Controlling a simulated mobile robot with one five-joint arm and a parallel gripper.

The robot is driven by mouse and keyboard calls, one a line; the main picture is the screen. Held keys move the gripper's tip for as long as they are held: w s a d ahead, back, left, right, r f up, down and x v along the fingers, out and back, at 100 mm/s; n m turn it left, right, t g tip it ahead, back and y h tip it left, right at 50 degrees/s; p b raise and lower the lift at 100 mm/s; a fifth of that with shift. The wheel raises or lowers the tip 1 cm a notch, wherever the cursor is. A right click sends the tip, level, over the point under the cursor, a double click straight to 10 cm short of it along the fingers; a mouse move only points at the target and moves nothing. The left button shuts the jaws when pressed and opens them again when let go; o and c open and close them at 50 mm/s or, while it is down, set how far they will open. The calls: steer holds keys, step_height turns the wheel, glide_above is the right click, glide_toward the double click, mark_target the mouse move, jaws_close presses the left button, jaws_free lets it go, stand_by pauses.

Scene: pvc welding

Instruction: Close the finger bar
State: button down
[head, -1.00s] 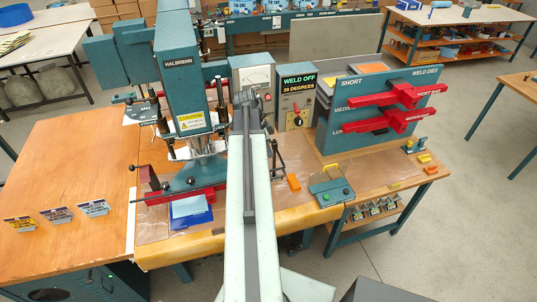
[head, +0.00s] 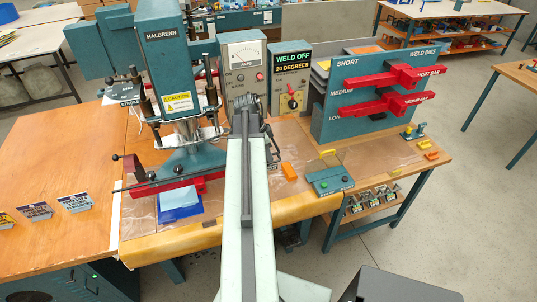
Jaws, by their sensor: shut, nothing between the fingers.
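The teal HALBRENN welding machine (head: 170,60) stands on the wooden bench, left of my arm. A thin dark bar (head: 150,185), which looks like the finger bar, runs along the front of its base, in front of the red die (head: 180,190). A dark red upright piece (head: 135,168) with a black knob stands at the bar's left end. I cannot tell the bar's exact position. My gripper (head: 247,102) is at the far end of my pale arm, right of the machine head and apart from the bar. It is shut and empty.
A blue tray (head: 181,213) lies in front of the machine. The weld dies rack (head: 375,95) with red bars stands behind. The bench's left side (head: 60,180) is mostly clear.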

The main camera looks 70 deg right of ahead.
steer(key=shift+a+f+b, duration=0.25)
steer(key=shift+f+b, duration=0.4)
step_height(320, 180, down, 19)
steer(key=b, duration=1.9)
steer(key=shift+a+r, duration=0.1)
steer(key=shift+a, duration=0.15)
steer(key=shift+d+r+p, duration=0.1)
steer(key=shift+r+p, duration=0.2)
steer(key=shift+p, duration=0.1)
steer(key=d+p+v, duration=0.1)
steer(key=p+v, duration=1.2)
steer(key=shift+s+r, duration=0.2)
steer(key=shift+r, duration=0.25)
steer(key=shift+w+d, duration=0.1)
